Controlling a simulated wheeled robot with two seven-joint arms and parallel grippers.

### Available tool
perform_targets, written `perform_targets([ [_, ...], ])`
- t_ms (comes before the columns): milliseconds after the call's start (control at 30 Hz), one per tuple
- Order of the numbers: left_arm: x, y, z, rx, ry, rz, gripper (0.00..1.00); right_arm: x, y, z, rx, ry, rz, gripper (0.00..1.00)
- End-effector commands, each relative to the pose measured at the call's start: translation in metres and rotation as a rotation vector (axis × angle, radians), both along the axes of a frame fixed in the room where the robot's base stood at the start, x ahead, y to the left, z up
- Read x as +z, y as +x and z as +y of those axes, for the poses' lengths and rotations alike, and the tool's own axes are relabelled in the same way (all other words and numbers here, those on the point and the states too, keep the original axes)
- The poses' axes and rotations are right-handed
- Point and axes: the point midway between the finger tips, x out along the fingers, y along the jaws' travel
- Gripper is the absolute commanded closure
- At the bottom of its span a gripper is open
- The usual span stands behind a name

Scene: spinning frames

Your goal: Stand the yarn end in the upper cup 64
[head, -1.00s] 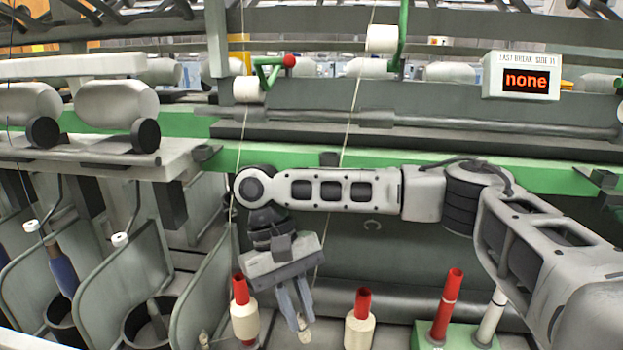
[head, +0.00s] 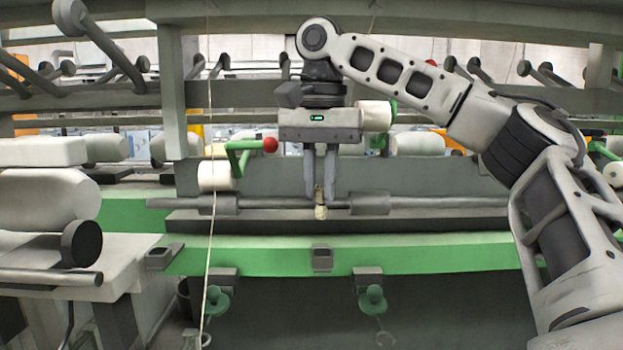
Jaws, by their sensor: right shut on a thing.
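My right gripper (head: 320,190) points straight down in the middle of the head view. Its fingers are shut on a cream yarn end (head: 320,212), which shows as a small pale piece at and just below the fingertips. The yarn end is in front of the long grey roller bar, above the green rail. I cannot tell which part is upper cup 64, as no number is readable. Two small green fittings (head: 217,299) (head: 373,298) hang under the rail, left and right of the gripper. My left gripper is not in view.
A grey roller bar (head: 440,202) and a green rail (head: 440,255) run across behind the gripper. A green lever with a red knob (head: 270,145) stands to its left. A pale yarn strand (head: 209,240) hangs vertically farther left. A white bobbin (head: 373,116) is behind the gripper.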

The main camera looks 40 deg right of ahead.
Motion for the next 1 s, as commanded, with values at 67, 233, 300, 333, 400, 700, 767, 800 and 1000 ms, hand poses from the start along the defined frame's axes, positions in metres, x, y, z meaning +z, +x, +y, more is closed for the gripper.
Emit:
perform_targets([
  [67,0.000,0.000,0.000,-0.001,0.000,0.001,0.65,-0.005,0.000,0.000,0.001,0.001,0.002,0.95],
  [233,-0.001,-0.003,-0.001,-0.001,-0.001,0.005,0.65,-0.015,0.000,0.000,0.003,0.001,0.003,0.95],
  [300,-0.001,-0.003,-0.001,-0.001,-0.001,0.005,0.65,-0.019,0.000,0.000,0.002,0.001,0.002,0.95],
  [333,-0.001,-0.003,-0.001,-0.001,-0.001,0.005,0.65,-0.021,0.000,0.000,0.002,0.001,0.000,0.95],
  [400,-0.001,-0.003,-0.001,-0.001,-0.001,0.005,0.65,-0.025,0.000,0.000,0.004,0.001,0.002,0.95],
  [700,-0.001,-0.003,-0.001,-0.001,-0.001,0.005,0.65,-0.043,0.000,0.000,0.003,0.000,0.001,0.95],
  [767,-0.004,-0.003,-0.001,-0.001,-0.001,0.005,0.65,-0.048,0.000,0.000,0.003,0.000,0.000,0.95],
  [800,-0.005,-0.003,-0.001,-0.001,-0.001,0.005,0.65,-0.050,0.000,0.000,0.003,0.001,-0.001,0.95],
  [1000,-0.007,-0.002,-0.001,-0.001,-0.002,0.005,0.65,-0.061,0.000,0.000,0.003,0.001,-0.001,0.95],
])
